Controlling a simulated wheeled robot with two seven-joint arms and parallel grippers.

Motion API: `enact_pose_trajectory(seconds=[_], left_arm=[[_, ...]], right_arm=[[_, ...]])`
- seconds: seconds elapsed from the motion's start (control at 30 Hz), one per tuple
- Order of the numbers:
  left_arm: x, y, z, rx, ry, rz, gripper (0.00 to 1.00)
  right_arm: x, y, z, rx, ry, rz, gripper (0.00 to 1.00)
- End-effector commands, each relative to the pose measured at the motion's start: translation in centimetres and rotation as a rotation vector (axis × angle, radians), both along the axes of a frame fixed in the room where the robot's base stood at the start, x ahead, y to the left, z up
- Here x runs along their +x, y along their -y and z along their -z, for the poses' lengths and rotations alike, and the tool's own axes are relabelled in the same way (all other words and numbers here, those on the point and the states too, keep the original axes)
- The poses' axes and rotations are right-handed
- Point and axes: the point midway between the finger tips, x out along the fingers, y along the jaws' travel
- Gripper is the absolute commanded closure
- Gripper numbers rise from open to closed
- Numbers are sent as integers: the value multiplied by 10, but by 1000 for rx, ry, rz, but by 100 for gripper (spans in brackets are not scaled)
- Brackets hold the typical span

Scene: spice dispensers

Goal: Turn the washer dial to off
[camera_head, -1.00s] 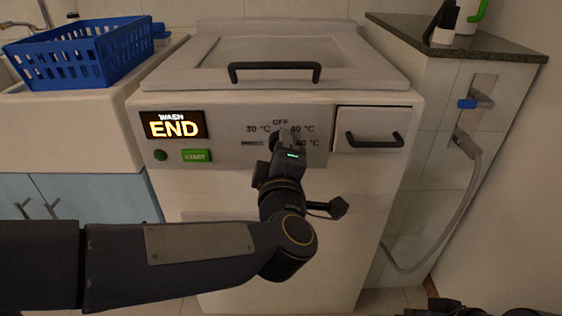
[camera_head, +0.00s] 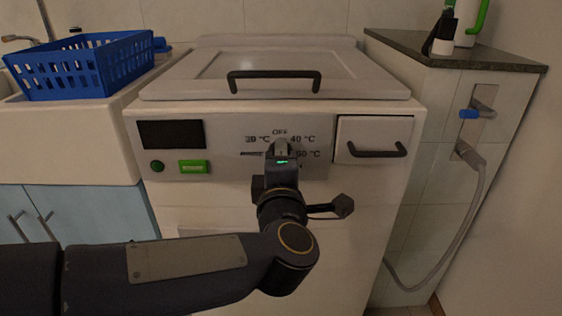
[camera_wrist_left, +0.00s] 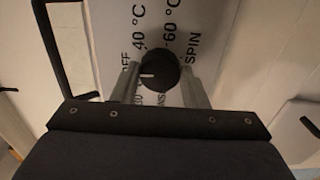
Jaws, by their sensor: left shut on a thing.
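The washer (camera_head: 250,215) stands in the middle of the head view. Its front panel has a dial with OFF at the top and temperature labels around it. In the left wrist view, the round black dial (camera_wrist_left: 159,72) has a short white pointer mark facing left, toward the OFF side of the print. My left gripper (camera_head: 281,150) reaches the panel from the front and is shut on the dial. Its two fingers sit on either side of the dial in the left wrist view (camera_wrist_left: 158,82). The gripper mostly covers the dial in the head view. My right gripper is out of view.
The washer display (camera_head: 171,134) is dark, above a green START button (camera_head: 194,167). A drawer handle (camera_head: 376,150) is right of the dial and a lid handle (camera_head: 274,80) above. A blue basket (camera_head: 85,65) sits on the sink at left; a hose (camera_head: 470,205) hangs at right.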

Motion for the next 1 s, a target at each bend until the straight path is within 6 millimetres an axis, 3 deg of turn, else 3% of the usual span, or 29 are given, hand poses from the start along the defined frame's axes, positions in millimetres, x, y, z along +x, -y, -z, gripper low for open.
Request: enact_pose_trajectory(seconds=[0.03,0.07,0.23,0.57,1.0], left_arm=[[0,1,1,1,-3,1,83],[0,1,1,2,-3,1,59],[0,0,1,2,-2,1,38],[-4,1,-1,2,0,2,38],[-70,1,-1,1,-1,3,38]], right_arm=[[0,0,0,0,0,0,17],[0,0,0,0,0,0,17],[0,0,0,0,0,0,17],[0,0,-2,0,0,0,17],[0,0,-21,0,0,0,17]])
